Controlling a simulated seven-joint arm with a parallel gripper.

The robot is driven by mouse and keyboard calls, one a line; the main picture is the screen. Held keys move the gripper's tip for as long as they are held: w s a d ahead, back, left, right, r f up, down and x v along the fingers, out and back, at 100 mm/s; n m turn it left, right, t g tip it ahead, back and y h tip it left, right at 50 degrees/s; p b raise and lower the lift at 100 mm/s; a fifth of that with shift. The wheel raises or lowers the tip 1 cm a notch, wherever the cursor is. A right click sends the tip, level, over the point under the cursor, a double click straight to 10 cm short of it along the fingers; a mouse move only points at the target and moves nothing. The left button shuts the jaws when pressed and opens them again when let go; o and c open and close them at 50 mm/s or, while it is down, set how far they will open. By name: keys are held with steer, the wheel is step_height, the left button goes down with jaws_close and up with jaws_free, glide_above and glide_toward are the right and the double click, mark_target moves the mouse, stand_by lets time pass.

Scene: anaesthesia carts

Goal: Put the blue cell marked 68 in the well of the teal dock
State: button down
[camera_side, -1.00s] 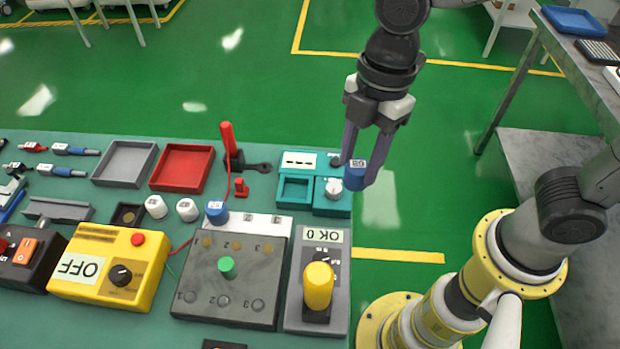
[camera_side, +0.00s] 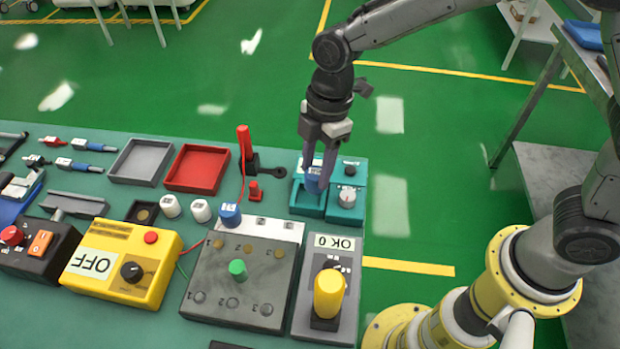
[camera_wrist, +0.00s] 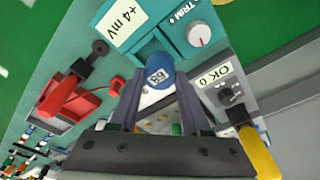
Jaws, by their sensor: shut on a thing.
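The blue cell marked 68 (camera_wrist: 158,74) is between the fingertips of my gripper (camera_side: 318,172), which is shut on it. In the side view the cell (camera_side: 315,182) is upright, over the square well at the front left of the teal dock (camera_side: 308,208). In the wrist view the teal dock (camera_wrist: 188,18) lies just beyond the cell, with its white dial and +4 mV display. The fingers and cell cover much of the well, so I cannot tell whether the cell is above it or partly inside.
Another blue-sided cell (camera_side: 230,214) stands by the grey numbered box (camera_side: 235,285), beside two white cells. A red lever (camera_side: 245,150) and red tray (camera_side: 197,168) are left of the dock. The OK 0 box with yellow knob (camera_side: 328,290) stands in front.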

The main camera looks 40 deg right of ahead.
mark_target(310, 182)
steer(key=shift+w+a+f, duration=0.15)
steer(key=shift+w+f, duration=0.1)
steer(key=shift+f, duration=0.1)
steer(key=shift+w+a+f, duration=0.1)
steer(key=shift+w+f, duration=0.05)
steer(key=shift+f, duration=0.8)
steer(key=shift+w+a+f, duration=0.1)
steer(key=shift+f, duration=0.8)
steer(key=shift+f, duration=0.15)
steer(key=shift+c, duration=1.8)
jaws_free()
steer(key=r, duration=0.4)
steer(key=d+r, duration=0.1)
steer(key=r, duration=0.3)
steer(key=d+r, duration=0.1)
steer(key=r, duration=0.3)
steer(key=shift+r, duration=0.15)
